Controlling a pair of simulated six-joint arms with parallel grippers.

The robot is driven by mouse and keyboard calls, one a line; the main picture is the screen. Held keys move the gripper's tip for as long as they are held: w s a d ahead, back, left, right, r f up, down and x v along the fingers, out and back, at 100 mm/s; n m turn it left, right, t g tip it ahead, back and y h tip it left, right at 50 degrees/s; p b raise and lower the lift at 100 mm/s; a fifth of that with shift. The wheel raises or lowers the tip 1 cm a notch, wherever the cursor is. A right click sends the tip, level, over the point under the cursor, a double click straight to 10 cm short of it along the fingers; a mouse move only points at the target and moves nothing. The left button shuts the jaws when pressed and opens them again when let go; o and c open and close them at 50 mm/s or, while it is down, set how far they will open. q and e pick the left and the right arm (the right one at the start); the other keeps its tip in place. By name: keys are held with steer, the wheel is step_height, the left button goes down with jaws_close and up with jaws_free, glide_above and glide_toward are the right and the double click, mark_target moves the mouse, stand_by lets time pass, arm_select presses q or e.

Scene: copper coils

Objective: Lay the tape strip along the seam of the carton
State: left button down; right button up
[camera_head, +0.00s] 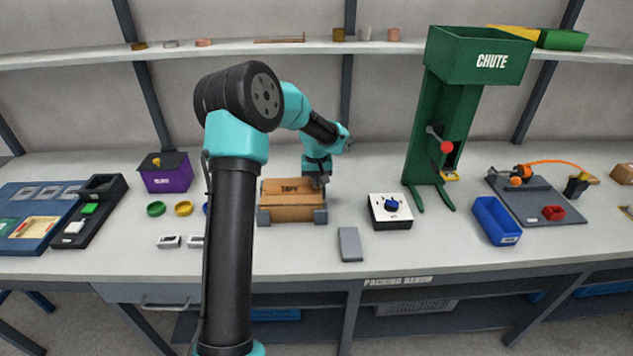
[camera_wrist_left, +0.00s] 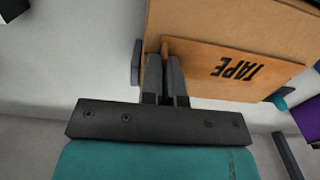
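The carton (camera_head: 292,212) is a brown box between grey blocks on the bench in the head view. A tan panel marked TAPE (camera_head: 277,187) lies on its top; I cannot tell whether this is the tape strip or part of the carton. My left gripper (camera_head: 319,183) points down at the carton's right end. In the left wrist view, its two fingers (camera_wrist_left: 165,62) are close together, with the corner of the TAPE panel (camera_wrist_left: 205,58) at their tips. Whether they pinch it is unclear. The carton (camera_wrist_left: 215,18) fills the upper right there. My right gripper is not in view.
A white box with a blue knob (camera_head: 391,211) and a grey block (camera_head: 350,244) are right of the carton. The green chute (camera_head: 428,130) stands further right. Coloured rings (camera_head: 183,208) and a purple bin (camera_head: 167,178) are to the left, partly beside my arm.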

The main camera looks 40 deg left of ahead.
arm_select(q)
steer(key=c, duration=1.8)
jaws_free()
steer(key=shift+f, duration=0.1)
steer(key=o, duration=0.5)
steer(key=shift+o, duration=0.6)
steer(key=o, duration=0.4)
steer(key=shift+r, duration=3.55)
